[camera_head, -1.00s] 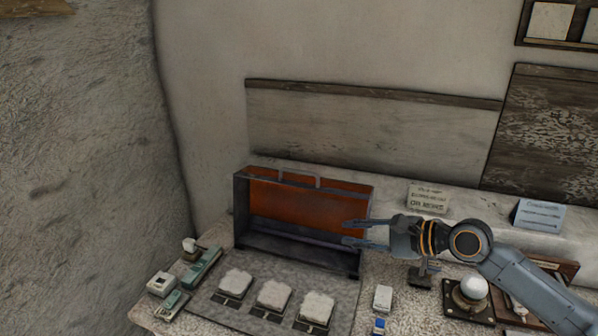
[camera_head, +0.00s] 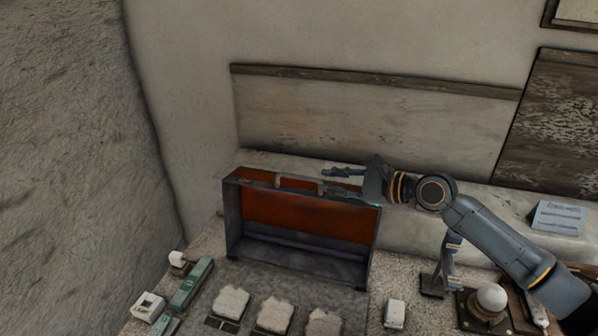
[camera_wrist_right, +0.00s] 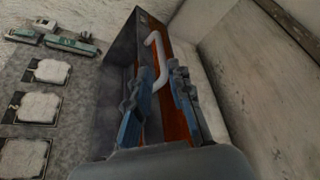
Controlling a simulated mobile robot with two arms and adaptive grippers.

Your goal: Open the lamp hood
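The lamp hood (camera_head: 248,232) is a dark grey box with an orange-red panel (camera_head: 300,216), standing against the wall at the back of the table. A pale bar handle (camera_head: 300,184) runs along its top edge; in the right wrist view the handle (camera_wrist_right: 159,60) is a white bent bar. My right gripper (camera_head: 328,182) is at the hood's top right, by the handle's right end. In the right wrist view its fingers (camera_wrist_right: 160,80) are apart, with the handle showing between them; contact cannot be told. My left gripper is not in view.
Several white plaster blocks (camera_head: 231,302) lie in front of the hood. Green and white small devices (camera_head: 192,284) stand at the left. A white sphere on a dark base (camera_head: 491,297) and a small white box (camera_head: 395,313) are at the right. A sign (camera_head: 558,217) stands behind.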

